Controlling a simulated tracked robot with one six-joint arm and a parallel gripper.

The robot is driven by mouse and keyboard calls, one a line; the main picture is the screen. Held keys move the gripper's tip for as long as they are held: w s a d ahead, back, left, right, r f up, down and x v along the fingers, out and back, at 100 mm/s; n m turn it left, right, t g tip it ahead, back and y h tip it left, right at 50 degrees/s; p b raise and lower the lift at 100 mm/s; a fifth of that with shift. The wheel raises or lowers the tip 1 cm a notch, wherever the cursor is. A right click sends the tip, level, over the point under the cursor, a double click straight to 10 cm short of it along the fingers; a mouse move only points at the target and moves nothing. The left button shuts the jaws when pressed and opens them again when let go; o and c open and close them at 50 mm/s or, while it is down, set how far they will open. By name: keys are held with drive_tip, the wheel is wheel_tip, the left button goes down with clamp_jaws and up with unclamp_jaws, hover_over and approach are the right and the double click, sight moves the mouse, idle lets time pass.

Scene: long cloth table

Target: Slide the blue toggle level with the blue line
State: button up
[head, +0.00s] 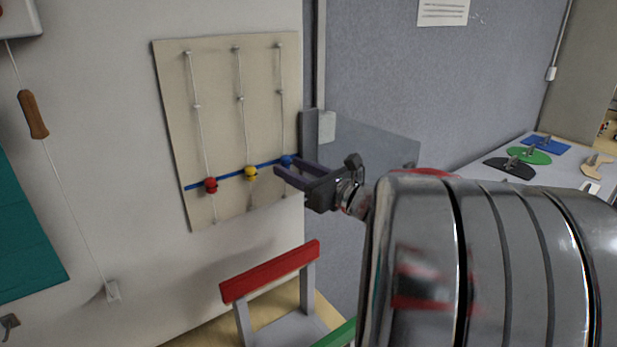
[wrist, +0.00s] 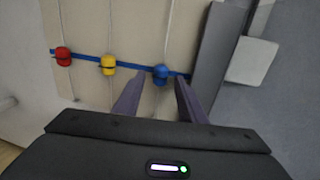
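A pale board (head: 217,110) on the wall carries three upright cords, each with a toggle, and a slanting blue line (head: 228,176). The blue toggle (head: 287,161) is on the right-hand cord and overlaps the line's right end; it also shows in the wrist view (wrist: 160,74). My gripper (head: 284,171) reaches in from the right. In the wrist view, its two purple fingers (wrist: 158,88) are spread with a gap on each side of the blue toggle, which sits at the tips. The fingers partly hide the cord below in the head view.
The yellow toggle (head: 251,172) and red toggle (head: 211,185) are also on the line, left of my gripper. A grey post and a white box (head: 327,127) stand close on the right. A red-backed chair (head: 270,272) is below.

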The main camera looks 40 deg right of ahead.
drive_tip(key=s+d, duration=0.1)
drive_tip(key=s, duration=1.2)
drive_tip(key=shift+s+d, duration=0.2)
drive_tip(key=shift+s, duration=0.1)
drive_tip(key=w+a+r+n+g+y, duration=0.1)
drive_tip(key=w+a+n+g, duration=0.3)
drive_tip(key=a+n, duration=0.6)
drive_tip(key=w+a+r+n+g+y, duration=0.15)
drive_tip(key=w+a+n+g, duration=0.3)
drive_tip(key=a+n, duration=0.45)
drive_tip(key=s+a+f+n+g+h, duration=0.2)
drive_tip(key=s+a+f+n, duration=0.2)
drive_tip(key=s+f+n, duration=0.3)
drive_tip(key=s+a+f+n+g+h, duration=0.2)
drive_tip(key=s+a+f+n, duration=0.2)
drive_tip(key=s+f+n, duration=0.4)
drive_tip(key=shift+s+a+f+n, duration=0.15)
drive_tip(key=shift+s+f+n, duration=0.05)
drive_tip(key=shift+s+n, duration=0.25)
idle(1.4)
